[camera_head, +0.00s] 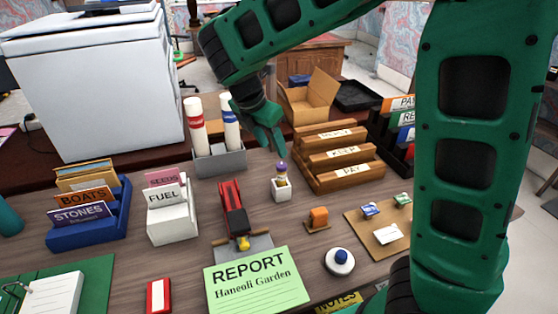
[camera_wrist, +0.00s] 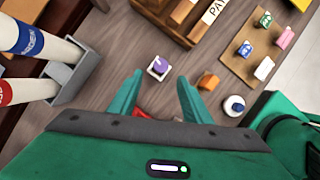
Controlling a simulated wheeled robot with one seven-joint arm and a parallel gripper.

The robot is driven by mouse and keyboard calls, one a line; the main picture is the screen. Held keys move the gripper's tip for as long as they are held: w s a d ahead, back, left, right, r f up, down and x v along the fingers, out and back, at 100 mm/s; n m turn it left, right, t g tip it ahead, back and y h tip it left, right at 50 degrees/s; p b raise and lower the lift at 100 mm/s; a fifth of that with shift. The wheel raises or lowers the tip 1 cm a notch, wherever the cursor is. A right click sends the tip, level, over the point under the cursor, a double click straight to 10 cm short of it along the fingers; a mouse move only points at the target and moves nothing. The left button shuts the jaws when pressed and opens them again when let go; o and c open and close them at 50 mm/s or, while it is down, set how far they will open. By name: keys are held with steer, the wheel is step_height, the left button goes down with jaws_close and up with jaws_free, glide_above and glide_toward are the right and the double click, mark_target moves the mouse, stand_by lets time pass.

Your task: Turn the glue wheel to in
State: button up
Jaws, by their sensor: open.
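A small glue stick with a purple top (camera_head: 281,169) stands upright in a white square holder (camera_head: 281,192) on the desk. I take the purple top to be the glue wheel; its turned position is too small to tell. In the wrist view the purple top (camera_wrist: 158,66) shows from above, just beyond my fingertips and between their lines. My gripper (camera_head: 273,142) is above and slightly left of it, pointing down, apart from it. In the wrist view my gripper (camera_wrist: 160,85) has its two green fingers spread, with nothing held between them.
A grey bin with white tubes (camera_head: 221,160) stands left of the holder; a wooden letter rack (camera_head: 347,182) stands right. An orange piece (camera_head: 318,216), a blue-topped button (camera_head: 340,256) and a red stapler (camera_head: 233,205) are nearer. A green REPORT card (camera_head: 255,285) lies in front.

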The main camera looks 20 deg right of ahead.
mark_target(281, 165)
steer(key=x, duration=0.8)
steer(key=shift+f, duration=0.15)
steer(key=shift+c, duration=0.2)
